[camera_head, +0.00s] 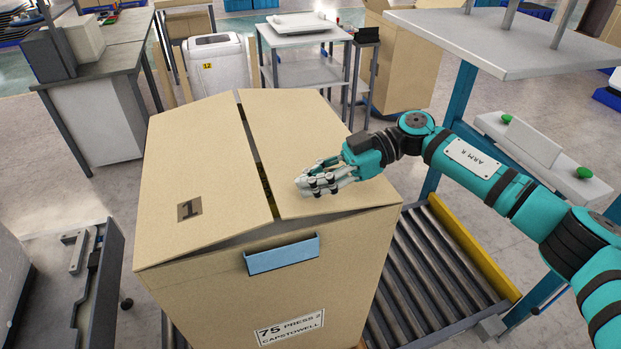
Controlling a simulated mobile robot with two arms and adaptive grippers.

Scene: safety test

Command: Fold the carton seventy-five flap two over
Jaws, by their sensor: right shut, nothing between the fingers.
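The carton (283,288) labelled "75 PRESS 2 CAPSTOWELL" stands in the middle on a roller conveyor. Its left flap, marked 1 (190,165), lies folded over the top and slopes slightly. The right flap (300,130), flap two by its place, is also folded over, with no number showing. A narrow dark gap with some yellow runs between the flaps. My right gripper (306,186) comes in from the right, shut and empty, at the right flap near its inner front edge. I cannot tell whether it touches. My left gripper is not in view.
A blue bracket (282,255) sits on the carton's front face. The roller conveyor (420,270) has a yellow side rail (470,260). A raised grey shelf (500,40) stands at the upper right. A bench (95,50) stands left, and a white bin (217,65) behind.

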